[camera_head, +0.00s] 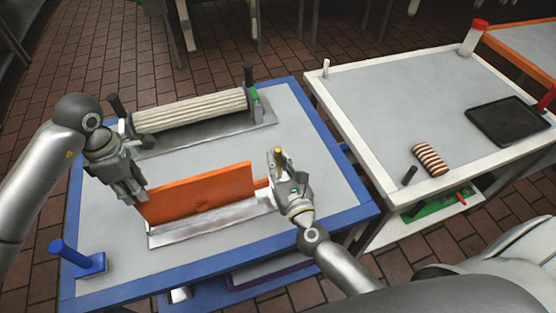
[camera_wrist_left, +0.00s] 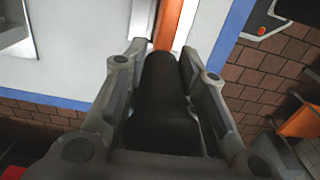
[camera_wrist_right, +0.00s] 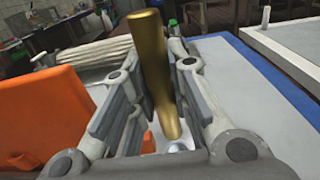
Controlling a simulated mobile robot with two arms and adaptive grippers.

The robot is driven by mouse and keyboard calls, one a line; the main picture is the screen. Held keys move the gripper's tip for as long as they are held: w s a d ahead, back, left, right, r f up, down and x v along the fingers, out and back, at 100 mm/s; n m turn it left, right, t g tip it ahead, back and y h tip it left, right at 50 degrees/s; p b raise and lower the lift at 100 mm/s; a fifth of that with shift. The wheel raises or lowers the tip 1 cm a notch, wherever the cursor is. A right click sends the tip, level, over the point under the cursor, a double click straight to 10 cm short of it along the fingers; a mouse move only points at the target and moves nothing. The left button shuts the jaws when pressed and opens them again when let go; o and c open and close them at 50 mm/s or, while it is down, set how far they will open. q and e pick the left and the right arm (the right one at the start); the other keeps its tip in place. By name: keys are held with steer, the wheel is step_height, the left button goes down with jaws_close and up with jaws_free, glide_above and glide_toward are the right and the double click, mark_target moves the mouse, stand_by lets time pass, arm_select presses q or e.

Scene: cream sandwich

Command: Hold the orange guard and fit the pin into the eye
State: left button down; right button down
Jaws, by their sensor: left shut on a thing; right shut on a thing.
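The orange guard (camera_head: 205,191) stands upright on a silver base (camera_head: 210,222) on the blue-edged table. My left gripper (camera_head: 138,196) is at its left end, and in the left wrist view it is shut around a black handle (camera_wrist_left: 160,95), with an orange edge (camera_wrist_left: 169,25) beyond it. My right gripper (camera_head: 284,178) is at the guard's right end, shut on the brass pin (camera_wrist_right: 155,70). The pin is nearly upright, slightly tilted in the right wrist view. A bright metal part (camera_wrist_right: 180,145) shows below the pin; the eye is not clearly visible.
A ribbed cream roller (camera_head: 190,110) lies behind the guard. A blue tool (camera_head: 78,260) stands at the table's front left. The white-edged table at right holds a striped roll (camera_head: 430,159), a black tray (camera_head: 509,122) and a red-capped container (camera_head: 474,38).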

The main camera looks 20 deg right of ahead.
steer(key=shift+f, duration=0.1)
steer(key=c, duration=1.4)
jaws_free()
steer(key=shift+f, duration=0.1)
steer(key=shift+r, duration=0.4)
steer(key=s, duration=1.2)
arm_select(q)
steer(key=c, duration=1)
jaws_free()
